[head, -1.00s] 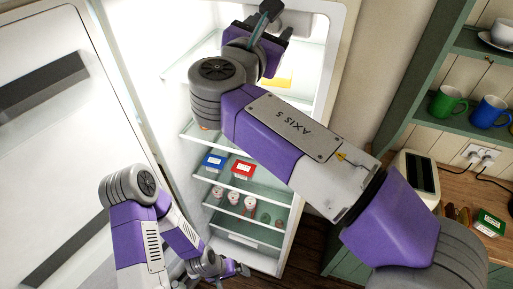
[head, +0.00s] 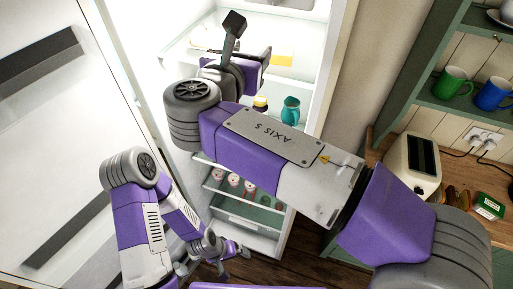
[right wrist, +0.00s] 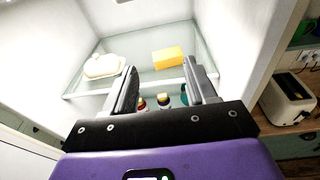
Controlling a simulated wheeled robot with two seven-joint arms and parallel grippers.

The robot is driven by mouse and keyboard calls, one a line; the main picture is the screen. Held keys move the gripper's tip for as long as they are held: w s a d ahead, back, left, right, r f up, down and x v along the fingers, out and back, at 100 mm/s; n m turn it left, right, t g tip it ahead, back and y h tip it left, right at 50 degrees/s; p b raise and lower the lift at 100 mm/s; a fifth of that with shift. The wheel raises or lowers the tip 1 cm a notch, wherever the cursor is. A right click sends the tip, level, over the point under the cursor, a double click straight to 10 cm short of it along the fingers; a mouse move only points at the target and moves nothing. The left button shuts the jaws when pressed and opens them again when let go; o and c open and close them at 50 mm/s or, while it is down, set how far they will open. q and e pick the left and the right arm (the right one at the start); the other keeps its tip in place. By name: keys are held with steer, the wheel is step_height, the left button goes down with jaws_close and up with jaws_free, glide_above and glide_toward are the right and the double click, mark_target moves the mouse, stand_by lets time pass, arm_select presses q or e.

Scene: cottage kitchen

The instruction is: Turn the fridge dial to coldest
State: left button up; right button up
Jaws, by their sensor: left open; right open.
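The open fridge (head: 320,60) stands in the middle of the head view, its lit interior facing me. I cannot make out the dial in either current view; the top of the fridge is cut off in the head view. My right gripper (head: 264,60) is in front of the upper shelf, partly hidden by its own wrist. In the right wrist view its two fingers (right wrist: 160,88) are apart with nothing between them, pointing at the shelf. My left gripper (head: 236,252) is low, by the bottom of the fridge, open and empty.
The upper shelf holds a yellow block (right wrist: 168,57) and a white dish (right wrist: 104,66). A teal jug (head: 291,110) and a yellow-lidded jar (head: 260,103) stand below. The fridge door (head: 60,130) is open at left. A toaster (head: 410,165) sits on the right counter.

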steer(key=w+f+m+g+y+b, duration=0.1)
steer(key=w+f+m+g+b, duration=0.1)
steer(key=f, duration=1.4)
steer(key=w+d+f+m+g+y+b, duration=0.1)
steer(key=f+g, duration=0.4)
steer(key=f, duration=1.2)
steer(key=shift+w+d+f+m+g+y+b, duration=0.15)
steer(key=shift+w+f+m+g+y+b, duration=0.15)
steer(key=shift+w+m+y+b, duration=0.25)
steer(key=shift+w, duration=0.15)
steer(key=s+d+f+m+g+y+b, duration=0.1)
steer(key=s+d+f+m+g+b, duration=0.15)
steer(key=f, duration=0.65)
steer(key=s+d+f+m+g+y+b, duration=0.1)
steer(key=s+f+m+g, duration=0.2)
steer(key=f, duration=0.5)
steer(key=s+d+f+m+g+y+b, duration=0.1)
steer(key=s+f+m, duration=0.25)
steer(key=f, duration=0.55)
steer(key=s+d+f+m+y+b, duration=0.1)
steer(key=s+d+f+m+b, duration=0.2)
steer(key=s+f+m, duration=0.4)
steer(key=s+d+f+m+g+y+b, duration=0.1)
steer(key=s+d+f+m+b, duration=0.2)
steer(key=s+f+m, duration=0.5)
step_height(320, 180, down, 6)
steer(key=d+m, duration=0.1)
steer(key=m, duration=0.6)
steer(key=shift+d+r, duration=0.15)
steer(key=shift+d, duration=0.05)
